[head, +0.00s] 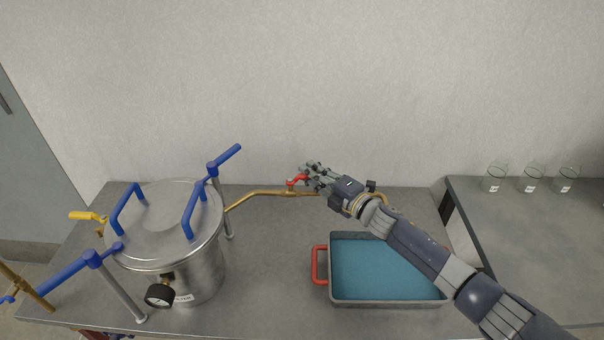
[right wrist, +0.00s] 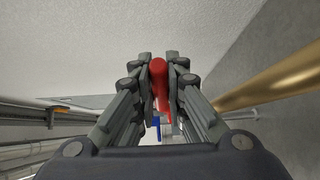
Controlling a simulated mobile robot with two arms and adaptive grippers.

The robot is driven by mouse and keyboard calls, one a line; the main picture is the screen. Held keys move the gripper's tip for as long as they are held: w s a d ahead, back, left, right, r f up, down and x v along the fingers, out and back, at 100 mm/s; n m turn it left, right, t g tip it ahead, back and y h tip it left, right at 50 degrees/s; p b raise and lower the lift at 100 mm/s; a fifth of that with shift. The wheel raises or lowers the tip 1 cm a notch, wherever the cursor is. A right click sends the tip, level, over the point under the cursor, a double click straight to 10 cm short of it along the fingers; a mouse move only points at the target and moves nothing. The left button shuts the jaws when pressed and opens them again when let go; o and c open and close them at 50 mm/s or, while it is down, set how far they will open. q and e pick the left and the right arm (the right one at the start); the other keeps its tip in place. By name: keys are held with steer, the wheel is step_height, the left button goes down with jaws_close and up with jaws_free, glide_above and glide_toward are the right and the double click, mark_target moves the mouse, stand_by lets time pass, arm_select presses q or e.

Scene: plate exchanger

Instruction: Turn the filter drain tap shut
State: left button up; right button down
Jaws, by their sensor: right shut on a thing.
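The filter drain tap has a red handle (head: 297,180) on a brass pipe (head: 255,194) that comes out of the right side of the steel filter vessel (head: 180,245). My right gripper (head: 308,172) is at the red handle, its arm coming in from the lower right. In the right wrist view the red handle (right wrist: 160,85) stands between the two fingers of my right gripper (right wrist: 161,72), which is shut on it. The fingers hide part of the tap. My left gripper is not in view.
A tray of blue liquid (head: 321,285) with a red handle stands below my right arm. The vessel has blue clamp handles (head: 225,158), a yellow-handled valve (head: 87,216) and a dark gauge (head: 159,295). Glass beakers (head: 496,178) stand on the right bench.

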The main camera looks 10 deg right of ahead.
steer(key=c, duration=1.6)
jaws_free()
steer(key=shift+s, duration=0.15)
steer(key=v, duration=1.1)
steer(key=shift+s+d, duration=0.25)
steer(key=shift+s, duration=0.05)
